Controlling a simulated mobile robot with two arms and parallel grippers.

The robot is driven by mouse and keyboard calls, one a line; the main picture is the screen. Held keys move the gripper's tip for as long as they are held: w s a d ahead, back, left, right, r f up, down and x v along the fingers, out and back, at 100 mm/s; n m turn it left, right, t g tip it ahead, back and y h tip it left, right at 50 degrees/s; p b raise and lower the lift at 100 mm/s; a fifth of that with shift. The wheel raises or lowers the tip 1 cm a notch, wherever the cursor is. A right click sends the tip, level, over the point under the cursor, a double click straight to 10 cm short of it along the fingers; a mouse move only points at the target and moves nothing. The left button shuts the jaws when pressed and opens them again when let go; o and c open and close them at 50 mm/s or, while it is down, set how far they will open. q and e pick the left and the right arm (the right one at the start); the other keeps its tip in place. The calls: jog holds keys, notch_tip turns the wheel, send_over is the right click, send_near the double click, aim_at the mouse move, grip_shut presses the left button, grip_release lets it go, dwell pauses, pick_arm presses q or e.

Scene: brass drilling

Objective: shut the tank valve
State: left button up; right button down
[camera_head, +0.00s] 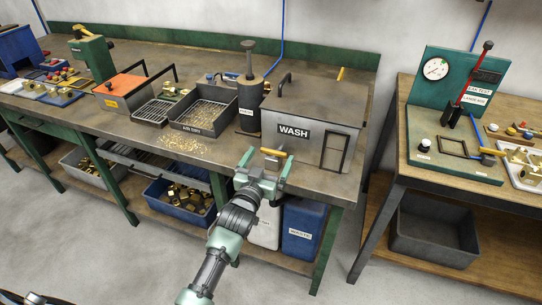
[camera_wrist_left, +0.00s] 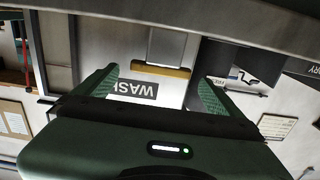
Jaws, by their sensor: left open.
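The grey wash tank (camera_head: 312,107), with its "WASH" label, stands at the right end of the green-legged bench. A short yellow bar handle (camera_head: 273,152), which looks like the tank valve's lever, is low by the tank's front left. In the left wrist view the yellow handle (camera_wrist_left: 161,70) lies crosswise, on the end of a grey piece. My left gripper (camera_head: 267,161) is open at the handle. In the wrist view the left gripper (camera_wrist_left: 157,80) has a finger on each side of it, with gaps and no clear contact. My right gripper is not in view.
A dark cylinder (camera_head: 249,105) and a chip tray (camera_head: 202,112) stand left of the tank. Blue (camera_head: 302,230) and white containers are under the bench. A second table with a green leak test stand (camera_head: 453,148) is at the right, across a floor gap.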

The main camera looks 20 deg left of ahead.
pick_arm(q)
jog(key=s, duration=0.6)
jog(key=shift+s, duration=0.2)
